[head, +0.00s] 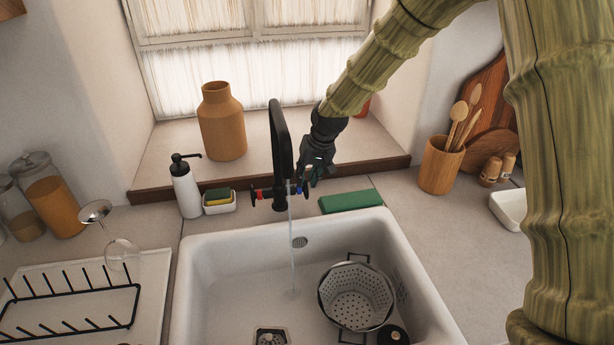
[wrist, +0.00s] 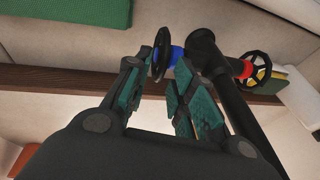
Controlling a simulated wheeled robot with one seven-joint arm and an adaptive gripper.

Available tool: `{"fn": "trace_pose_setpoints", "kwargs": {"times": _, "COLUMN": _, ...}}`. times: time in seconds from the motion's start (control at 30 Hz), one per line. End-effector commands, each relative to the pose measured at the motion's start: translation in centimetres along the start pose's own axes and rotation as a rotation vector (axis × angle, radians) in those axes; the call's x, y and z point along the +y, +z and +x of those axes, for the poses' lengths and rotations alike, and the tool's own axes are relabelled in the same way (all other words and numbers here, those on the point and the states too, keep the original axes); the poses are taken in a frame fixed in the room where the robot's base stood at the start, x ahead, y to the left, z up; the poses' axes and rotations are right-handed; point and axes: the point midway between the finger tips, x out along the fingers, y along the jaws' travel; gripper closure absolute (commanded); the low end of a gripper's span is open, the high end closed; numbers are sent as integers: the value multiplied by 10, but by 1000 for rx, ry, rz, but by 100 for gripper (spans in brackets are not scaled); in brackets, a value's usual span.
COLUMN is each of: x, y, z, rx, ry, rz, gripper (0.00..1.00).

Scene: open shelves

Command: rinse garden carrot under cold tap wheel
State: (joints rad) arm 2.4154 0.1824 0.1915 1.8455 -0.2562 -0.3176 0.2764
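A black tap (head: 281,140) stands behind the white sink, and a thin stream of water (head: 291,240) falls from it into the basin. The cold tap wheel, black with a blue hub (head: 305,189), is on the tap's right side; it also shows in the wrist view (wrist: 161,56). My gripper (head: 309,182) is at this wheel, and in the wrist view its fingers (wrist: 164,70) lie on either side of the rim. Whether they press on it is unclear. A red-hubbed wheel (head: 261,193) is on the tap's left. I see no carrot in either view.
The sink (head: 215,290) holds a grey colander (head: 356,297) at the right. A dish rack (head: 75,322) with a wine glass (head: 122,254) is left. The sink's left side is clear.

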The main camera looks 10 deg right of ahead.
Motion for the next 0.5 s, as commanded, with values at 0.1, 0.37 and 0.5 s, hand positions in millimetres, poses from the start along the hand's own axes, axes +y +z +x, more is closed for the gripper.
{"fn": "trace_pose_setpoints", "kwargs": {"times": 0.1, "x": 0, "y": 0, "z": 0, "rx": -1, "ry": 0, "rz": 0, "gripper": 70}}
{"fn": "trace_pose_setpoints", "kwargs": {"times": 0.37, "x": 0, "y": 0, "z": -3, "rx": -1, "ry": 0, "rz": 0, "gripper": 70}}
{"fn": "trace_pose_setpoints", "kwargs": {"times": 0.5, "x": 0, "y": -1, "z": -15, "rx": 1, "ry": 0, "rz": 0, "gripper": 70}}
